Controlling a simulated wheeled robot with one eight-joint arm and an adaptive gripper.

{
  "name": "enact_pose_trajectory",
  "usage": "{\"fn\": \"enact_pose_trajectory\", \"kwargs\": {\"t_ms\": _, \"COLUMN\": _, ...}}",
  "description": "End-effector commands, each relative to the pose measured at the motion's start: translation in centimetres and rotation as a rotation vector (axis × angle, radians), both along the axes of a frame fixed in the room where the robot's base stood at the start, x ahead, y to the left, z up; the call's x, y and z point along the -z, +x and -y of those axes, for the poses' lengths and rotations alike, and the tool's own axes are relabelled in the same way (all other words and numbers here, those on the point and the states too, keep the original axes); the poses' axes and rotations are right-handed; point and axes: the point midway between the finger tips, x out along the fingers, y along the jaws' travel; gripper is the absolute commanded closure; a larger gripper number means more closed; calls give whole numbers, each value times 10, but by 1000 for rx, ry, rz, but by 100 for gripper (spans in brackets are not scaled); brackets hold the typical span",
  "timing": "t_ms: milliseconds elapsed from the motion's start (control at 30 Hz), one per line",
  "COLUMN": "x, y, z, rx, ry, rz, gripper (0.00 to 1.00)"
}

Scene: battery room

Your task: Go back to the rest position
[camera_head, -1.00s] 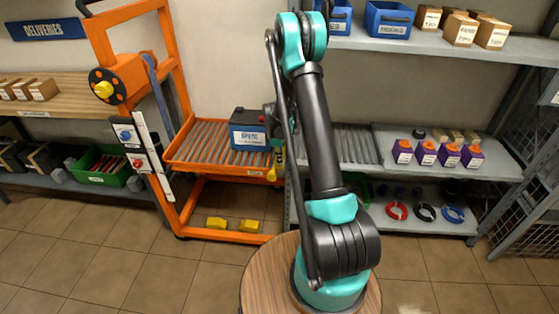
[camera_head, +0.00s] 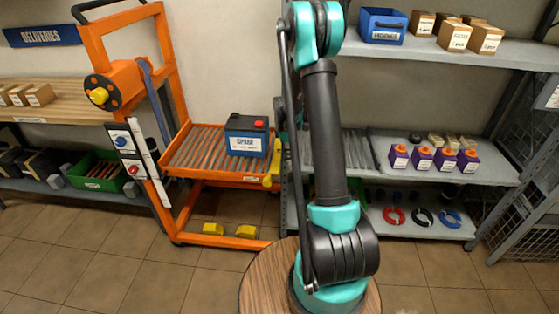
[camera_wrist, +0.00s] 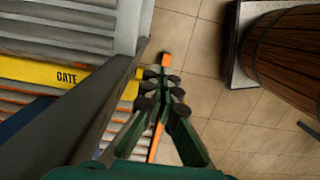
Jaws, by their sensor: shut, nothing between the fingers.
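My gripper (camera_wrist: 160,88) shows in the wrist view with its dark green fingers together and nothing between them. It points down past the yellow gate (camera_wrist: 70,77), with tiled floor beyond it. In the head view my gripper is hidden behind my own arm. The arm stands raised on its round wooden base, its upper part in front of the shelving.
A blue and black battery (camera_head: 247,136) stands on the roller bed of the orange trolley (camera_head: 172,168), just left of my arm. Grey shelves (camera_head: 490,172) with small boxes and cable rings stand behind to the right. Tiled floor is clear in front.

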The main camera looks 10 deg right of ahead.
Motion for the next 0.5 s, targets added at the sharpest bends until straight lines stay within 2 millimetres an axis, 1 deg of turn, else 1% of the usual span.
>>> {"fn": "enact_pose_trajectory", "kwargs": {"t_ms": 33, "x": -2, "y": -3, "z": 9, "rx": 3, "ry": 0, "rz": 0, "gripper": 100}}
{"fn": "enact_pose_trajectory", "kwargs": {"t_ms": 100, "x": -5, "y": -6, "z": 18, "rx": 3, "ry": 0, "rz": 0, "gripper": 100}}
{"fn": "enact_pose_trajectory", "kwargs": {"t_ms": 200, "x": -7, "y": -9, "z": 28, "rx": 2, "ry": 0, "rz": 0, "gripper": 100}}
{"fn": "enact_pose_trajectory", "kwargs": {"t_ms": 333, "x": -9, "y": -11, "z": 34, "rx": 0, "ry": 0, "rz": 0, "gripper": 100}}
{"fn": "enact_pose_trajectory", "kwargs": {"t_ms": 500, "x": -13, "y": -14, "z": 34, "rx": 12, "ry": 0, "rz": 6, "gripper": 100}}
